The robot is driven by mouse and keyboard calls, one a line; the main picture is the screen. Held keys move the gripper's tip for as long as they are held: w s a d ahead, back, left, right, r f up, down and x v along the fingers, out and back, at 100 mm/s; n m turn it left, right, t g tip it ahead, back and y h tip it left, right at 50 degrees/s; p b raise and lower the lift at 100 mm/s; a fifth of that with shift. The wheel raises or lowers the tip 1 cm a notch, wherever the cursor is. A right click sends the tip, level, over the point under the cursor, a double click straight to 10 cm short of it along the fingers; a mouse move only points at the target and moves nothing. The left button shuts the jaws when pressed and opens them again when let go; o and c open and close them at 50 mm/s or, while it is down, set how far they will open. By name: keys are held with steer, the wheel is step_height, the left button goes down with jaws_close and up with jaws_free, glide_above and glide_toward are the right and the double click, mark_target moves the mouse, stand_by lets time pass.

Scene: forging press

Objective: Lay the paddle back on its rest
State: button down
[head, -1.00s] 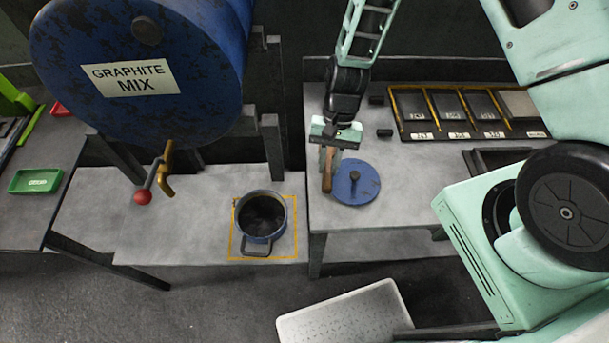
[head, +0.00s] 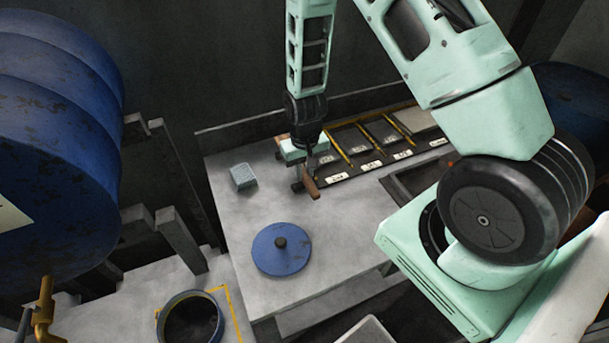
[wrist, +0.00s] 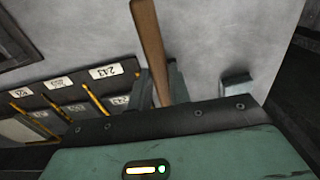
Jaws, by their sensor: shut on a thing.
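The paddle shows mainly as its brown wooden handle (head: 311,187), which also shows in the wrist view (wrist: 149,45). My gripper (head: 308,166) is shut on the paddle, with the handle sticking out toward the front of the bench. In the wrist view the handle passes between the two fingers (wrist: 161,88). The paddle's far end is hidden by the gripper.
A blue round lid (head: 282,260) lies on the grey bench (head: 225,215). A grey-green block (head: 243,177) stands left of my gripper. Labelled, yellow-divided trays (head: 372,150) lie to the right. A blue pot (head: 190,318) stands lower left, below a large blue drum (head: 50,130).

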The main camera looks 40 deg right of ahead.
steer(key=w+f+b, duration=0.1)
steer(key=w+f, duration=0.1)
steer(key=w+f+b, duration=0.1)
steer(key=w, duration=0.1)
steer(key=shift+d+f+b, duration=0.3)
steer(key=shift+d+f, duration=0.1)
steer(key=shift+f+b, duration=0.35)
steer(key=shift+f, duration=0.15)
steer(key=shift+s+f+b, duration=0.1)
steer(key=shift+f+b, duration=0.3)
steer(key=shift+f, duration=0.1)
stand_by(0.6)
steer(key=c, duration=1.2)
jaws_free()
